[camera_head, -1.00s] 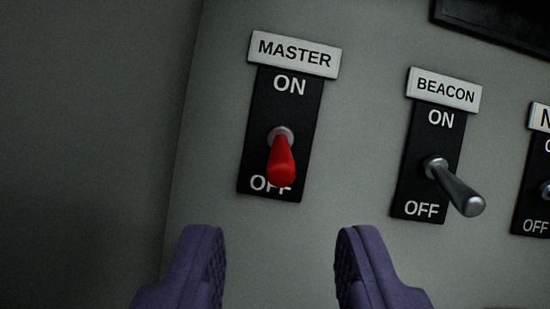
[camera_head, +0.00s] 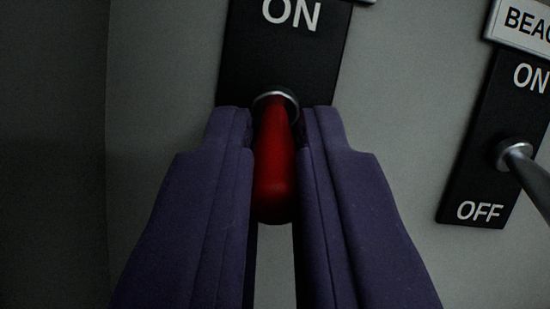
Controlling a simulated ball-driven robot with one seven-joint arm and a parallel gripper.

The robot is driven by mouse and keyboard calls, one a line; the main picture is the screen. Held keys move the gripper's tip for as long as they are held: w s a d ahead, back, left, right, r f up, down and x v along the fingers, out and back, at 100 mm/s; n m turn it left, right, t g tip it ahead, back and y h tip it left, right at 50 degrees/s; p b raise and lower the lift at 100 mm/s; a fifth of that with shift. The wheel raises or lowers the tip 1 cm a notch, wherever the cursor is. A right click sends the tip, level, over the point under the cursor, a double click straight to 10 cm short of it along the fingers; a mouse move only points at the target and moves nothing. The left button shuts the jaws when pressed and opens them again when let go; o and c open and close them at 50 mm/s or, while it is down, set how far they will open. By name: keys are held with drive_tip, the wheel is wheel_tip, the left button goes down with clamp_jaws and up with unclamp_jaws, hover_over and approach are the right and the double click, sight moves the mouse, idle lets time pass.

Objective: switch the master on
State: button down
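The red master switch lever (camera_head: 273,170) sits at the middle of the view, on a black plate (camera_head: 285,65) that reads ON at the top. The lever points down, away from ON. My gripper (camera_head: 276,130) has its two purple fingers closed in on the lever, one on each side, and appears to grip it. The lower part of the plate is hidden behind the fingers. Only the bottom edge of the white label above the plate shows.
To the right is the beacon switch: its grey metal lever (camera_head: 522,168), its black plate (camera_head: 470,190) with ON and OFF, and part of its white label (camera_head: 525,22). Grey panel lies between the two switches. A panel edge runs down the left.

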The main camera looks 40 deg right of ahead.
sight(280, 166)
drive_tip(key=shift+r, duration=0.1)
drive_tip(key=r+g+y+p, duration=0.1)
drive_tip(key=p, duration=0.2)
drive_tip(key=shift+s+r+g+p, duration=0.15)
drive_tip(key=shift+g+p, duration=0.15)
drive_tip(key=shift+p, duration=0.05)
drive_tip(key=g+p, duration=0.1)
drive_tip(key=p, duration=0.1)
drive_tip(key=r+g+y+p, duration=0.1)
drive_tip(key=p, duration=0.2)
drive_tip(key=shift+a+r+g+y+p, duration=0.1)
drive_tip(key=shift+r+g+y+p, duration=0.2)
drive_tip(key=shift+g+p, duration=0.1)
drive_tip(key=g+p, duration=0.1)
drive_tip(key=p, duration=0.1)
drive_tip(key=g+y+p, duration=0.1)
drive_tip(key=p, duration=0.1)
drive_tip(key=shift+r, duration=0.35)
drive_tip(key=g+y+p, duration=0.1)
drive_tip(key=p, duration=0.2)
drive_tip(key=shift+r+g+p, duration=0.15)
drive_tip(key=shift+g+p, duration=0.15)
drive_tip(key=shift+y, duration=0.3)
drive_tip(key=c, duration=1.1)
unclamp_jaws()
drive_tip(key=shift+f, duration=0.2)
